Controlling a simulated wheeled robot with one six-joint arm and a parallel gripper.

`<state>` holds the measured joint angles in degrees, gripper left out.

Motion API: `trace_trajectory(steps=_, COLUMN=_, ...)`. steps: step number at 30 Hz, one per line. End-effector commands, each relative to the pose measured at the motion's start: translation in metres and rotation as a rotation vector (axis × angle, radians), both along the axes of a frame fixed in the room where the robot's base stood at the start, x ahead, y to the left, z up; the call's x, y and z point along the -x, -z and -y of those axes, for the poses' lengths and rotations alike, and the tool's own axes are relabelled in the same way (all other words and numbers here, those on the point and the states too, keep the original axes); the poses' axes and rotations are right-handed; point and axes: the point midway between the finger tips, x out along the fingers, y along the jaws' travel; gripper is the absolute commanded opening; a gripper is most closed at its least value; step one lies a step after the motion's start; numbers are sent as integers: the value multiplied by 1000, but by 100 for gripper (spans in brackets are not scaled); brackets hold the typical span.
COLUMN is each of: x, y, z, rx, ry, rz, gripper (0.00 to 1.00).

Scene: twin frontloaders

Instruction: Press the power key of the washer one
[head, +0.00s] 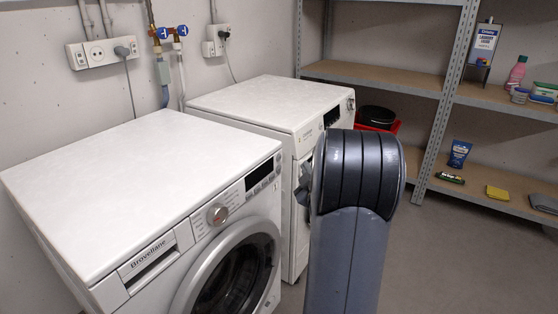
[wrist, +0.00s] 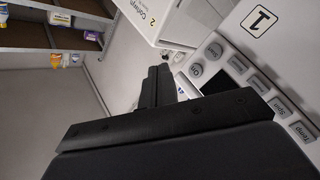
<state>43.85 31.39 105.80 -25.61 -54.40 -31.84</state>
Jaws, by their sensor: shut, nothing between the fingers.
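Washer one (wrist: 260,20) shows at the right of the wrist view, marked by a boxed "1". In the head view I take it as the near white machine (head: 100,180) lettered "Brovellane". Its panel has a dark display (wrist: 222,80), a round key that seems to read "On" (wrist: 195,70), and several labelled keys such as Spin (wrist: 279,108) and Temp (wrist: 300,131). My gripper (wrist: 160,74) is shut and empty, its tips close to the panel's end. It hides part of the panel; I cannot tell if it touches. It also shows in the head view (head: 303,187).
A second white machine (head: 270,103), marked "2" (wrist: 151,18) in the wrist view, stands beyond washer one. A metal shelf (head: 380,78) with bottles and boxes is at the right. Floor (head: 450,270) is clear in front of it.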

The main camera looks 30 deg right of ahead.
Motion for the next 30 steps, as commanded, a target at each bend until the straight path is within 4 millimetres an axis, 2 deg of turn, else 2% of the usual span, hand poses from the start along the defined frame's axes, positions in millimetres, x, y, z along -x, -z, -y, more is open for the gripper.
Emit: trace_trajectory(steps=30, x=12, y=0, z=5, rx=0, ry=1, rz=0, gripper=0)
